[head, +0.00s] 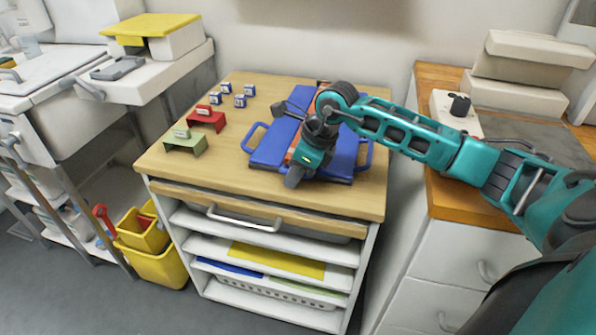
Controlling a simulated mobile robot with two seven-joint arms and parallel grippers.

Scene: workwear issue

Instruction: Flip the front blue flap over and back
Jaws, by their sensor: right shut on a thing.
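A blue tray with looped side handles (254,136) lies on the wooden top of a cabinet. Blue material (278,142) lies in or on it, with an orange strip in the middle. I cannot clearly tell the flaps' edges apart. My right gripper (294,177) reaches in from the right and points down at the front edge of the blue material. It is shut on what looks like the front blue flap; the fingers and wrist hide the grasped part. My left gripper is not in view.
Left of the tray stand a red holder (206,117), a green holder (185,143) and several small blue-and-white blocks (222,90). The cabinet top (225,172) is bare in front. A counter with white boxes (513,97) stands at right, beneath my arm.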

